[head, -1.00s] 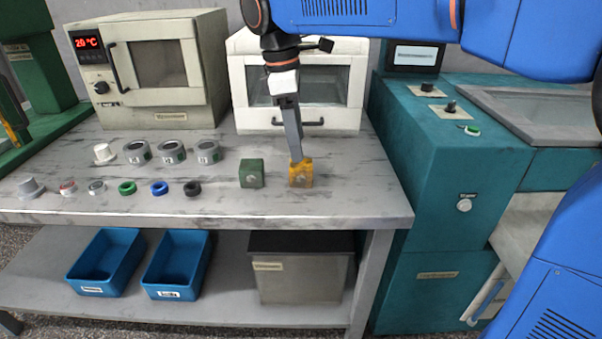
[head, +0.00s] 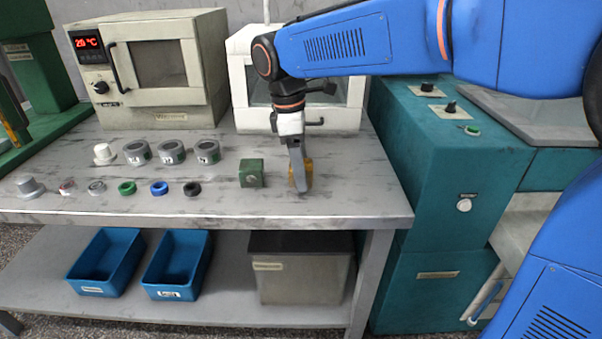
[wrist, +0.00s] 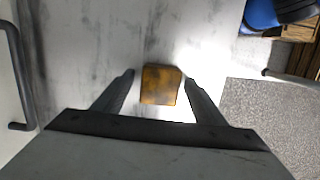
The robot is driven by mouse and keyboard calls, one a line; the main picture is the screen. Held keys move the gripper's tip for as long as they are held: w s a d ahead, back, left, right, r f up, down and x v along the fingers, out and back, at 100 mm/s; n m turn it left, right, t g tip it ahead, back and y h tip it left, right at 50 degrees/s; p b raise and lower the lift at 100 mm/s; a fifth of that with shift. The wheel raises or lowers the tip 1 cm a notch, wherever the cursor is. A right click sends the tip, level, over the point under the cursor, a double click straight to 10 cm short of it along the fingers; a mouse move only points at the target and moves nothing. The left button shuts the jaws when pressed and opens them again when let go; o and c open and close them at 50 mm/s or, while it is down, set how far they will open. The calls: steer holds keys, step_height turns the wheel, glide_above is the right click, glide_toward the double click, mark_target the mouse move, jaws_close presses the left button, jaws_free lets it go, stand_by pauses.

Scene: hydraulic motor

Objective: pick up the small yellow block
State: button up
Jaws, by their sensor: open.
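The small yellow block (head: 308,174) sits on the table near its front right edge, partly hidden behind my gripper in the head view. My gripper (head: 301,188) points down at the block, its fingers low by the table. In the wrist view the worn yellow block (wrist: 160,85) lies between the two fingertips of my gripper (wrist: 159,75). The fingers are apart, with a gap showing on each side of the block.
A green block (head: 251,173) stands just left of the yellow block. Several rings and caps lie farther left on the table (head: 340,205). A white cabinet (head: 245,80) stands behind, and a teal machine (head: 430,190) at the right.

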steer(key=c, duration=1.5)
steer(key=shift+r, duration=0.15)
